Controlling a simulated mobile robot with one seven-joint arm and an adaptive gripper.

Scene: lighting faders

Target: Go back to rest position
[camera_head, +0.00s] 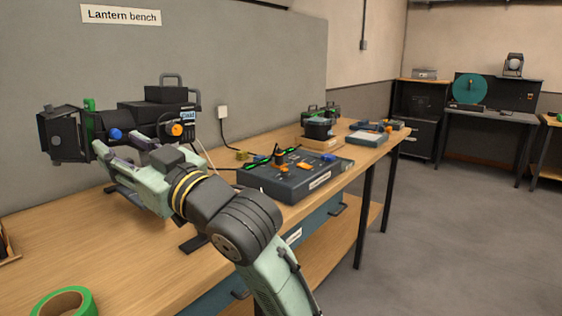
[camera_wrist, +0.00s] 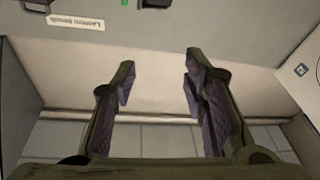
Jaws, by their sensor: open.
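My gripper (camera_wrist: 158,80) is open in the wrist view, with its two dark, purple-padded fingers apart and nothing between them. In the head view my arm reaches up over the bench, and my gripper (camera_head: 118,150) is in front of a black stage lantern (camera_head: 155,118) with a blue knob and an orange knob. The fingertips overlap the lantern in this view, and I cannot tell whether they touch it. A dark fader console (camera_head: 290,188) with orange and green-lit parts sits on the wooden bench (camera_head: 130,265), right of my arm.
A roll of green tape (camera_head: 65,303) lies at the bench's near left. Black cases (camera_head: 318,128) and other small gear stand toward the bench's far end. A grey wall with a "Lantern bench" sign (camera_head: 120,15) rises behind. The floor (camera_head: 450,240) to the right is clear.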

